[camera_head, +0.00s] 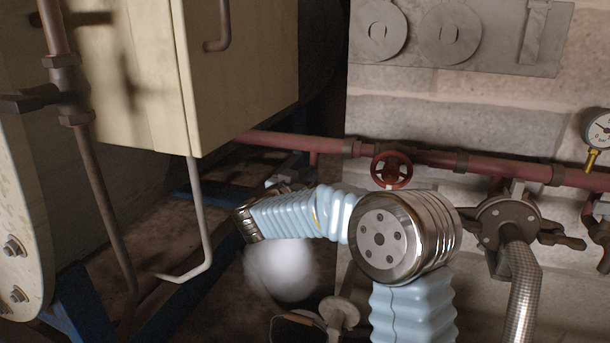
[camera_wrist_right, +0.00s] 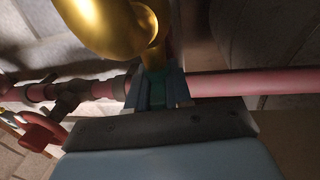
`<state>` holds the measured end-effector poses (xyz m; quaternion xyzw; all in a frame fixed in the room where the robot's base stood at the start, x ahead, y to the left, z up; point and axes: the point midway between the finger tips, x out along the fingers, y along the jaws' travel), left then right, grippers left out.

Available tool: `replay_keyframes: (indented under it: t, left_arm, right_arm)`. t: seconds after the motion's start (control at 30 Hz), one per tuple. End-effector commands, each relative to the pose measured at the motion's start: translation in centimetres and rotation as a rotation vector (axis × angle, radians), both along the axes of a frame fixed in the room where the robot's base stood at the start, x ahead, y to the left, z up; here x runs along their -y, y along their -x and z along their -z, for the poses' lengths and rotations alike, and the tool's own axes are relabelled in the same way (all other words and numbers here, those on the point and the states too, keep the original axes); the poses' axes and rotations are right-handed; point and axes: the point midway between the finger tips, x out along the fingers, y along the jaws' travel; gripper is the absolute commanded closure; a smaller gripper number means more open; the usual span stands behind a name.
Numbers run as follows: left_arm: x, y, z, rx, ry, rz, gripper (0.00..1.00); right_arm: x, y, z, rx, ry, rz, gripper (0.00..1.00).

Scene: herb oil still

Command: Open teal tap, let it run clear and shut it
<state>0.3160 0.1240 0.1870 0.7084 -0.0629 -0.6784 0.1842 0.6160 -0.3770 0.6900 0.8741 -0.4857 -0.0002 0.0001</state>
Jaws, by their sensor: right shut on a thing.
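In the right wrist view my right gripper (camera_wrist_right: 160,92) is shut on the teal tap's handle (camera_wrist_right: 166,84), of which a small teal part shows between the fingers. A curved brass pipe (camera_wrist_right: 115,25) is right beyond the fingers. In the head view my right arm reaches left across the middle; its wrist hides most of the gripper and the tap. A white, blurred puff (camera_head: 284,272) shows just below the wrist. Whether it comes from the tap is hidden. My left gripper is in neither view.
A red pipe (camera_head: 480,165) with a red handwheel (camera_head: 391,169) runs along the block wall. A cream cabinet (camera_head: 240,75) hangs at upper left. A bucket (camera_head: 298,327) is partly visible at the bottom. A gauge (camera_head: 600,128) is at the right edge.

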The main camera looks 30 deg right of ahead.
Motion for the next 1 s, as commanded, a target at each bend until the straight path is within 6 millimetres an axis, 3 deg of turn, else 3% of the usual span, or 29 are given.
replay_keyframes:
  t: [0.4,0.87,0.9,1.0]
  left_arm:
    - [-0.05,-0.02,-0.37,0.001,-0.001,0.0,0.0]
    - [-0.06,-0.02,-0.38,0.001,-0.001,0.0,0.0]
    - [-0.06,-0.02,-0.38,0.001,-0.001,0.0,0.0]
    - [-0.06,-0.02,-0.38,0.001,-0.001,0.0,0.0]
  right_arm:
    - [-0.01,0.04,0.18,-0.002,-0.002,-0.177,1.0]
    - [-0.01,0.02,0.17,-0.002,-0.001,-0.195,1.0]
    - [-0.01,0.02,0.17,-0.002,-0.001,-0.195,0.78]
    - [0.0,0.01,0.14,-0.002,-0.001,-0.194,0.63]
